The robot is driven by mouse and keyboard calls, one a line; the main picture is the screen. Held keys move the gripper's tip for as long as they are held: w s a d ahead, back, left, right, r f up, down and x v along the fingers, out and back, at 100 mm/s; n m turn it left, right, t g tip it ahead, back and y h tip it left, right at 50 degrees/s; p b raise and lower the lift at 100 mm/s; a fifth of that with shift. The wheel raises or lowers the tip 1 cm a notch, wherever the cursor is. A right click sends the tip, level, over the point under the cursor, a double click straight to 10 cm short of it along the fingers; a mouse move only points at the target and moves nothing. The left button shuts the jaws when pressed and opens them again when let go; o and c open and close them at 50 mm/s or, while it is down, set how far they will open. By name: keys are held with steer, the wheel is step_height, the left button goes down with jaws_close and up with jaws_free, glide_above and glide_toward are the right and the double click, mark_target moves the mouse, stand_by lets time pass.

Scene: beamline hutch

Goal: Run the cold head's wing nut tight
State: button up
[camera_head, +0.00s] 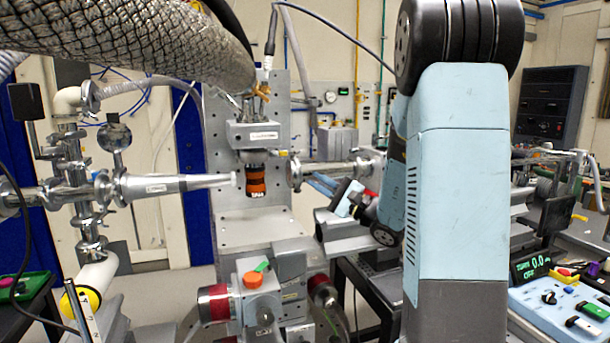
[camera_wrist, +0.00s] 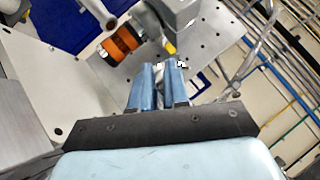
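The cold head (camera_head: 255,135) is a grey labelled block on the upright perforated plate, with an orange and black banded cylinder (camera_head: 256,182) below it. A brass-coloured piece (camera_head: 262,92) shows above the block and may be the wing nut. In the wrist view, a small yellow piece (camera_wrist: 169,47) sits at the grey block's edge, beside the orange cylinder (camera_wrist: 124,42). I cannot tell whether it is the same part. My gripper (camera_head: 315,179) is right of the cylinder. Its two blue fingers (camera_wrist: 159,67) stand slightly apart with a visible gap and nothing seen between them.
A braided hose (camera_head: 120,35) crosses above the cold head. A beam pipe (camera_head: 160,185) stands close at its left, and a flange (camera_head: 293,173) close at its right. An orange-topped grey box (camera_head: 262,290) is below.

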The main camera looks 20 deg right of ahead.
steer(key=shift+v, duration=1)
steer(key=s+a+n+g+y, duration=0.1)
steer(key=s+a+n+g, duration=0.6)
steer(key=s+a+g, duration=0.55)
steer(key=s+a+f+n+g+h, duration=0.3)
steer(key=s+a+f+h, duration=0.15)
steer(key=s, duration=0.35)
steer(key=s+d+r+n+t+h, duration=0.2)
steer(key=s+d+n+t+h, duration=0.2)
steer(key=d+h, duration=0.6)
steer(key=shift+s+d+h, duration=0.2)
steer(key=shift+s+h, duration=0.35)
steer(key=shift+s, duration=0.6)
